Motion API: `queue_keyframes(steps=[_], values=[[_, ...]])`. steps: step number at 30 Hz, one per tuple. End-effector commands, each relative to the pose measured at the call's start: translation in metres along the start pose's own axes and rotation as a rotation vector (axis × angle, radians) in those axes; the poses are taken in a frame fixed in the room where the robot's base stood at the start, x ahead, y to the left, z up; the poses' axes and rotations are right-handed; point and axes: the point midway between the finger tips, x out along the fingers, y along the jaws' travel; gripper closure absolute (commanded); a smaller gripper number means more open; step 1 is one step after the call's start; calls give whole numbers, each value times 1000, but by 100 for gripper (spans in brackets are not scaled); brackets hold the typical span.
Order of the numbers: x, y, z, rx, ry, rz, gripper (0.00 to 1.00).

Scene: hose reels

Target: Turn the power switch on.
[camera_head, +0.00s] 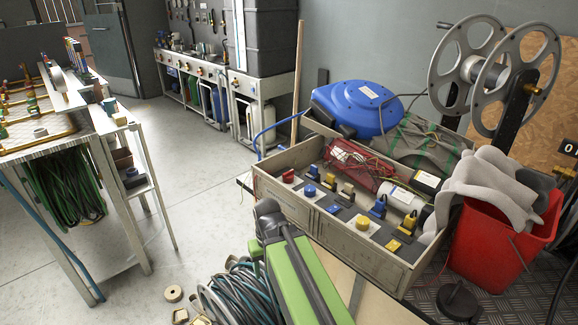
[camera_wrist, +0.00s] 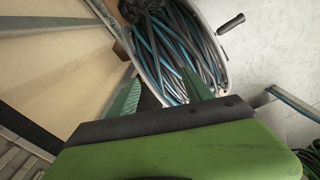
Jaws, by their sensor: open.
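A grey crate-like box (camera_head: 283,208) stands on the bench in the head view. Along its front ledge are several red, blue and yellow knobs and plugs, including a red one (camera_head: 288,176), a blue one (camera_head: 309,190) and a yellow one (camera_head: 362,222). I cannot tell which, if any, is the power switch. My green arm is in front of the box, at the bottom centre. In the wrist view my gripper (camera_wrist: 160,92) is open, its two green fingers apart with nothing held between them. Dark and blue hose (camera_wrist: 172,50) lies beyond the fingers. No switch shows in the wrist view.
A blue hose reel (camera_head: 355,108) and a large grey spoked reel (camera_head: 466,66) stand behind the box. A red bucket with grey cloth (camera_head: 500,240) is to its right. Coiled hose (camera_head: 235,295) lies left of my arm.

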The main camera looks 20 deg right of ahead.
Motion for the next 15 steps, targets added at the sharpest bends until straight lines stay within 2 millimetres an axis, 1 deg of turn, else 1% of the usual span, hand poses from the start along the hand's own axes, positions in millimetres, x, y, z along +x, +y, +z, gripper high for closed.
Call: queue_keyframes(steps=[1,2,3,5,6,8,9,12,13,14,15], values=[[-54,6,-15,-3,17,-5,41],[-72,8,-22,-3,28,-8,41],[-96,12,-33,-8,44,-12,41],[-129,21,-47,-16,69,-18,41],[-151,26,-57,-22,86,-22,41],[-184,36,-72,-30,111,-26,41],[-204,42,-81,-34,127,-28,41],[-247,57,-101,-46,165,-31,41],[-258,62,-108,-50,178,-32,41],[-268,70,-117,-54,193,-32,41],[-280,85,-132,-60,218,-32,41]])
